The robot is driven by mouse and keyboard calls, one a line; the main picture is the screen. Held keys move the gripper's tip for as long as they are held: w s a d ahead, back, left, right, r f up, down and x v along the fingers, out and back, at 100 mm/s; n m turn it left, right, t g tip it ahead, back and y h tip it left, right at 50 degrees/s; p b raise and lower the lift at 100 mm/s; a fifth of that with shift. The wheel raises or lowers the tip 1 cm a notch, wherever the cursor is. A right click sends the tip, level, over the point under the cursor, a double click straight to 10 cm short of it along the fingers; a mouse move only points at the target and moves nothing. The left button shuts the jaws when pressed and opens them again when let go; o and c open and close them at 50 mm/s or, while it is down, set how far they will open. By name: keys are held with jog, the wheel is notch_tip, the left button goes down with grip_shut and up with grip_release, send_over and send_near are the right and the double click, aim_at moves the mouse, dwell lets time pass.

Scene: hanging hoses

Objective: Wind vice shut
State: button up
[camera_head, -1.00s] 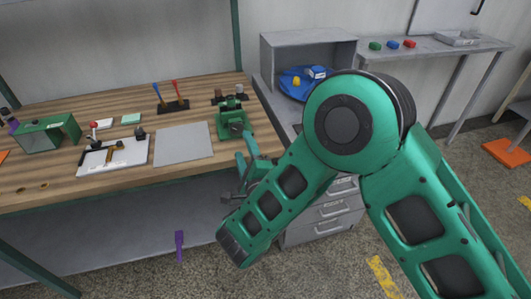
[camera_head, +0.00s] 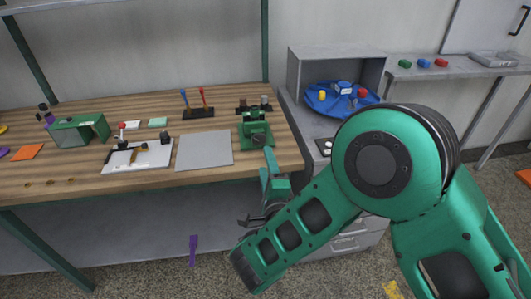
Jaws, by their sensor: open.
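My gripper (camera_head: 250,221) hangs in front of the bench edge, below and apart from the vice. It is small and partly hidden behind my green arm. Its dark fingers are open and seem empty.
The wooden workbench (camera_head: 75,189) holds a grey plate (camera_head: 204,150), a white board with a small fixture (camera_head: 139,155) and a green bracket (camera_head: 80,131). A grey cabinet with a blue round tray (camera_head: 318,103) stands right of the vice. A purple piece (camera_head: 193,250) shows below the bench.

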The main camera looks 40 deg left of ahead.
aim_at(259, 140)
jog(key=shift+w+a+n, duration=1.05)
jog(key=shift+a+n, duration=0.3)
jog(key=shift+n, duration=2.3)
jog(key=shift+w+a+n, duration=1.1)
jog(key=shift+a+n, duration=0.2)
jog(key=shift+n, duration=2.4)
jog(key=shift+w+a+n, duration=1.05)
jog(key=shift+a+n, duration=0.3)
jog(key=shift+n, duration=2.3)
